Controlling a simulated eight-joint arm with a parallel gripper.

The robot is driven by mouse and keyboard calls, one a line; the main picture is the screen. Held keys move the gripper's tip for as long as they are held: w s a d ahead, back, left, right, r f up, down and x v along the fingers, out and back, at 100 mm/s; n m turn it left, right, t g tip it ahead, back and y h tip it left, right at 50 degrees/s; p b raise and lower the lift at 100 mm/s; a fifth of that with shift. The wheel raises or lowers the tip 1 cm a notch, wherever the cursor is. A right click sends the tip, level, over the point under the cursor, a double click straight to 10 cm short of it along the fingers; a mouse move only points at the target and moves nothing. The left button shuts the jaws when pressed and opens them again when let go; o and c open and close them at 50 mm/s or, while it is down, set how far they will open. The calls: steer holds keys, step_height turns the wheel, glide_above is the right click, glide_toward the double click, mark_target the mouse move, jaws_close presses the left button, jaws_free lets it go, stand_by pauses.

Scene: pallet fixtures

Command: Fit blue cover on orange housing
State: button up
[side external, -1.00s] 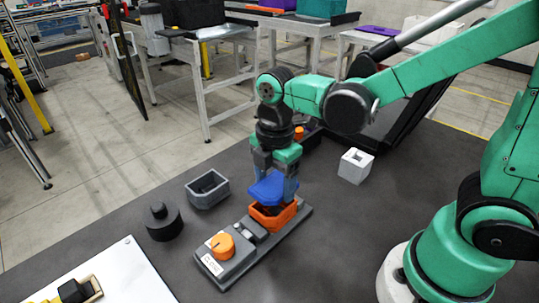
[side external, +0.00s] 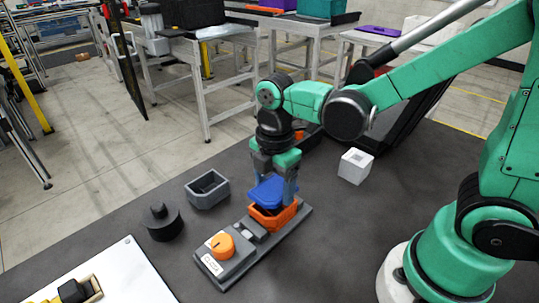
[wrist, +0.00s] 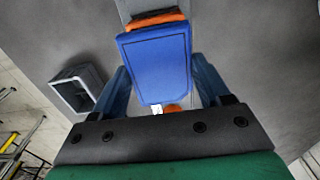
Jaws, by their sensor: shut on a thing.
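The blue cover (side external: 268,191) is held in my gripper (side external: 273,183), a little tilted in the side view. My gripper is shut on the cover, with a finger on each side of it. The cover (wrist: 155,63) fills the middle of the wrist view between the two fingers. The orange housing (side external: 272,218) sits on the grey pallet fixture (side external: 222,270) directly below the cover. An edge of the housing (wrist: 152,21) shows past the cover in the wrist view. The cover hides most of the housing's opening, and I cannot tell whether they touch.
An orange round knob (side external: 221,245) is on the pallet's near end. A grey open box (side external: 207,189) and a black stepped cylinder (side external: 161,222) stand left of the pallet. A white block with a hole (side external: 355,166) stands to the right. A white board (side external: 120,275) lies at the front left.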

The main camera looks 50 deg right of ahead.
steer(key=shift+f, duration=1.05)
stand_by(0.4)
steer(key=o, duration=1.2)
steer(key=shift+c, duration=0.6)
steer(key=shift+r, duration=0.15)
steer(key=shift+r, duration=3.9)
